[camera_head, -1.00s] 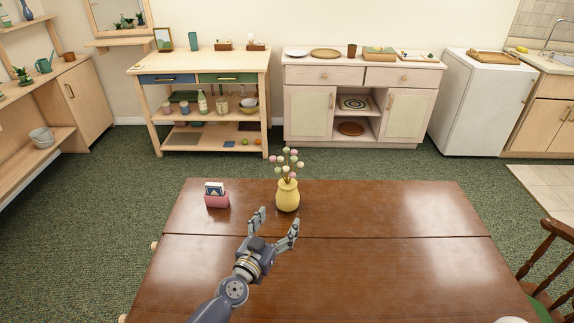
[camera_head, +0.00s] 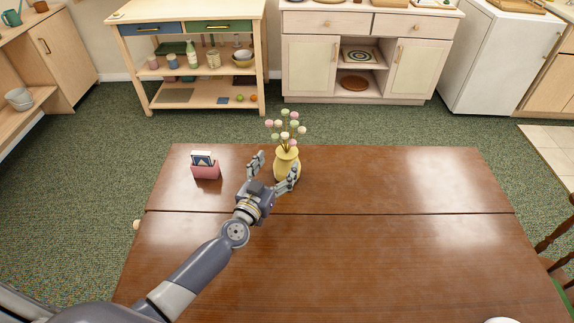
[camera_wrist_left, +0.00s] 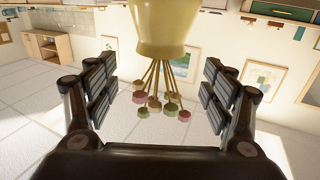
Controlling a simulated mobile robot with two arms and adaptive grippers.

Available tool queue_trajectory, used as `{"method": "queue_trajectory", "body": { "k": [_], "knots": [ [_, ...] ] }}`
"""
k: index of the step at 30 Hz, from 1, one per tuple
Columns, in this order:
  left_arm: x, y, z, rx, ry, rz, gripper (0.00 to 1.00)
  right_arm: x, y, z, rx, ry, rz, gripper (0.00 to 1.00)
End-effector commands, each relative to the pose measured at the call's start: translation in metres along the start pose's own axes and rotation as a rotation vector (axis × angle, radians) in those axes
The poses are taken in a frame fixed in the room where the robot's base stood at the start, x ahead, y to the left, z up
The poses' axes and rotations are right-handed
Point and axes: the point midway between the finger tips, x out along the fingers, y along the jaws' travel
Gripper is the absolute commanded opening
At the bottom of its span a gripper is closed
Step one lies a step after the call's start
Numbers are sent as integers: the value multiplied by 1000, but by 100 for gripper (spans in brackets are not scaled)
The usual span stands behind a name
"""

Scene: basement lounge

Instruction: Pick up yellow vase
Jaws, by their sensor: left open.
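The yellow vase (camera_head: 287,161) stands upright near the back edge of the brown wooden table (camera_head: 350,255), holding several pink, white and green round flowers (camera_head: 287,124). My left gripper (camera_head: 275,168) is open just in front of the vase, with its right finger overlapping the vase's lower part in the head view. In the left wrist view, which looks upside down, the vase (camera_wrist_left: 162,28) shows at the top centre, between the lines of the two spread fingers (camera_wrist_left: 160,72). I cannot tell whether a finger touches it. My right gripper is not in view.
A pink holder (camera_head: 206,171) with cards stands on the table left of my gripper. A wooden chair (camera_head: 556,245) is at the right edge, and part of a white object (camera_head: 503,320) shows at the bottom right.

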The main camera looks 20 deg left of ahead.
Motion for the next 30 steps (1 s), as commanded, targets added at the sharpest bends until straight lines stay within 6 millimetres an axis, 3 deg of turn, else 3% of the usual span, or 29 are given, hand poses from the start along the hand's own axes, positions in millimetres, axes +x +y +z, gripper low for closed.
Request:
{"method": "queue_trajectory", "body": {
  "k": [1, 5, 14, 24, 30],
  "knots": [
    [0, 0, 14, 2, -1, 1, 76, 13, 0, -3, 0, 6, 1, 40],
    [0, 0, 28, 1, -1, 1, 76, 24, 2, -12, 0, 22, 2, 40],
    [23, 0, 21, 0, 1, -1, 76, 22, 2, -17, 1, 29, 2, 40],
    [69, 0, 22, -1, 1, 0, 76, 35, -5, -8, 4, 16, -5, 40],
    [75, 0, 21, 1, -1, 0, 76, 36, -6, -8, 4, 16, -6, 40]
  ]
}}
